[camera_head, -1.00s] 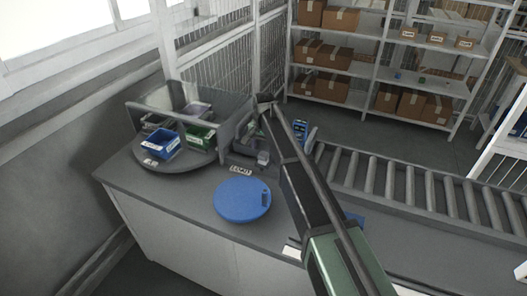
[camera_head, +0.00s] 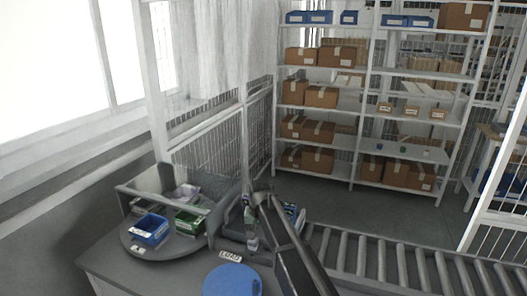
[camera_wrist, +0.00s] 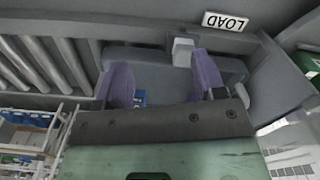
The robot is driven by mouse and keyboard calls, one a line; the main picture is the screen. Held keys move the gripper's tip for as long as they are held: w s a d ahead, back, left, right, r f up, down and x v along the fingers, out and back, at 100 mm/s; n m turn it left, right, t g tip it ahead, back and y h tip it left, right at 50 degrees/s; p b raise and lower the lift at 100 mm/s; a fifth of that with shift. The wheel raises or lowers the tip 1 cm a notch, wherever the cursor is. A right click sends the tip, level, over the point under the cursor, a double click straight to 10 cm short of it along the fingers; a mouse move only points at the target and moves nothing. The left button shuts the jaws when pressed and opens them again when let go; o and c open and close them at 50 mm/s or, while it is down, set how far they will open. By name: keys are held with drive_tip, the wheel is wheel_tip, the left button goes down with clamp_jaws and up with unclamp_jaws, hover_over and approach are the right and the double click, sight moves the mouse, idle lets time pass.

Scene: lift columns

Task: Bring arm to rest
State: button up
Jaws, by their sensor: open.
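My arm (camera_head: 298,262) reaches up from the lower right in the head view, over the grey counter. Its far end is beside the low-walled station at the near end of the conveyor. The fingertips are hard to make out there. In the wrist view my gripper (camera_wrist: 163,82) shows two purple fingers spread wide apart. Nothing is between them except the grey surfaces and a small light block (camera_wrist: 182,52) beyond. They look empty.
A round grey turntable (camera_head: 188,246) carries a blue bin (camera_head: 149,230) and a green bin. A blue disc (camera_head: 232,282) lies in front of a LOAD sign (camera_head: 230,256). The roller conveyor (camera_head: 400,266) runs right. Shelves (camera_head: 352,150) with boxes stand behind, across open floor.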

drive_tip(key=s+d, duration=0.9)
drive_tip(key=s, duration=0.3)
drive_tip(key=s+d, duration=1)
drive_tip(key=s, duration=0.3)
drive_tip(key=shift+s+d+n, duration=0.2)
drive_tip(key=shift+s+n, duration=0.1)
drive_tip(key=shift+f, duration=0.1)
